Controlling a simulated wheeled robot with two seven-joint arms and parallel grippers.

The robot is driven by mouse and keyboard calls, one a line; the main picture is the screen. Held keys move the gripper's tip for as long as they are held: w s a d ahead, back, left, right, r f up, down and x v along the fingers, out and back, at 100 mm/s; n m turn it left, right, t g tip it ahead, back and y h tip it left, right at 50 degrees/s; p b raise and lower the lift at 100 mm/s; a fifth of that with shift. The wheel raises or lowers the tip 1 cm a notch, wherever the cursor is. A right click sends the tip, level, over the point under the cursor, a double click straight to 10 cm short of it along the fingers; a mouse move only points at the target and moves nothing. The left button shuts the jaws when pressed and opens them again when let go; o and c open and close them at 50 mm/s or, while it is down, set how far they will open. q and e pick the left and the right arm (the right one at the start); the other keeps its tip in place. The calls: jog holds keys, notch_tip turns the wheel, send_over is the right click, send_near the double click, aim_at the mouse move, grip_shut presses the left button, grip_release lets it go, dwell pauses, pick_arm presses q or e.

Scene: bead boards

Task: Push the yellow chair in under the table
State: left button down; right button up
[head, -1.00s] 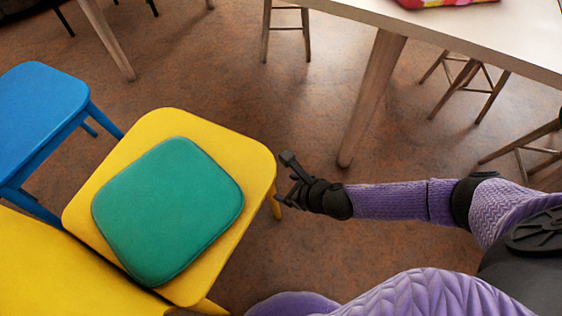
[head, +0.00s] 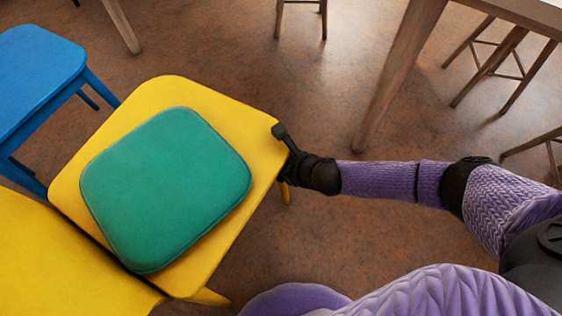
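The yellow chair (head: 165,90) stands at the left, with a green cushion (head: 168,190) on its seat and its backrest (head: 60,265) toward the lower left. The table (head: 530,12) is at the upper right, mostly out of view, with one thick wooden leg (head: 398,75) showing. The chair is apart from the table. My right gripper (head: 284,142) is at the right corner of the seat; a dark finger overlaps the seat edge, and it seems to touch. I cannot tell whether its fingers are open. My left gripper is not in view.
A blue chair (head: 35,75) stands just left of the yellow chair. Wooden stools (head: 302,14) are at the top and at the right (head: 500,72). The brown floor between the yellow chair and the table leg is clear.

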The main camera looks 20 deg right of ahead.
dwell(0.3)
grip_shut()
dwell(1.3)
